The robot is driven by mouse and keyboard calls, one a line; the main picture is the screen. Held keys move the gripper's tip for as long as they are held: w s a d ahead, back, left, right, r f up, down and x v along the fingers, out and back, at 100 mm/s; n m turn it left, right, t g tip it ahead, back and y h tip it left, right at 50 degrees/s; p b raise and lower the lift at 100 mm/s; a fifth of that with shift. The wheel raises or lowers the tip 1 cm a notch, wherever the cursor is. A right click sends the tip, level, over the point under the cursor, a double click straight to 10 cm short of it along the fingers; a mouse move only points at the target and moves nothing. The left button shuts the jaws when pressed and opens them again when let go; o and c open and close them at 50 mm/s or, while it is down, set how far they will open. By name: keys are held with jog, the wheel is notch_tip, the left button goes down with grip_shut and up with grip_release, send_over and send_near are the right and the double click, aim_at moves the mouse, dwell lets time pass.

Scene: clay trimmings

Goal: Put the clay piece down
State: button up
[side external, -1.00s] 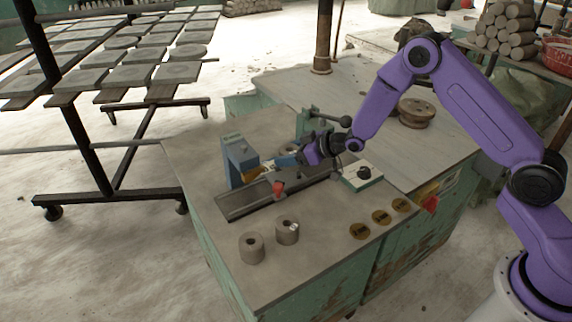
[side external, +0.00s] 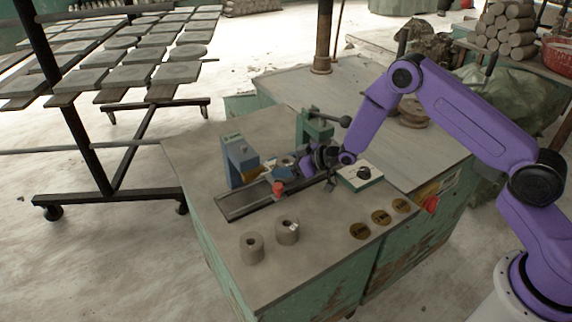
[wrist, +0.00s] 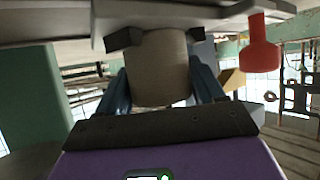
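The clay piece (wrist: 158,68), a grey-brown cylinder, is between the two blue fingers of my gripper (wrist: 162,82) in the wrist view. The fingers press against both its sides, so my gripper is shut on it. Its far end meets a pale machine part with two dark pads. In the side view my gripper (side external: 286,164) is low over the machine's rail (side external: 245,203), between the blue upright and the green clamp. The clay piece is mostly hidden there, and I cannot tell whether it bears its full weight on the machine.
A red knob (side external: 278,188) stands close beside my gripper. A blue upright (side external: 238,160), a green clamp (side external: 314,128) and a white-topped control box (side external: 360,177) surround it. Two hollow clay cylinders (side external: 252,248) (side external: 287,232) and several brass discs (side external: 381,217) lie toward the front.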

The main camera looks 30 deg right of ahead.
jog(key=o, duration=0.4)
jog(key=shift+r, duration=0.1)
jog(key=v, duration=1.2)
jog(key=s+a+r+n+g+h, duration=0.2)
jog(key=s+a+r+g, duration=0.15)
jog(key=s, duration=0.55)
jog(key=s+a+r+n+g+h, duration=0.1)
jog(key=s+a+r+g, duration=0.15)
jog(key=s+r, duration=0.4)
jog(key=s+d+r+n+g+h, duration=0.1)
jog(key=s+d+r+g, duration=0.1)
jog(key=s, duration=0.9)
jog(key=s+d+r+n+g+h, duration=0.1)
jog(key=s+d, duration=0.4)
jog(key=s, duration=0.6)
jog(key=shift+s+r+n+g+h, duration=0.2)
jog(key=shift+r+n+g+h, duration=0.25)
jog(key=shift+h, duration=0.25)
jog(key=shift+d, duration=0.15)
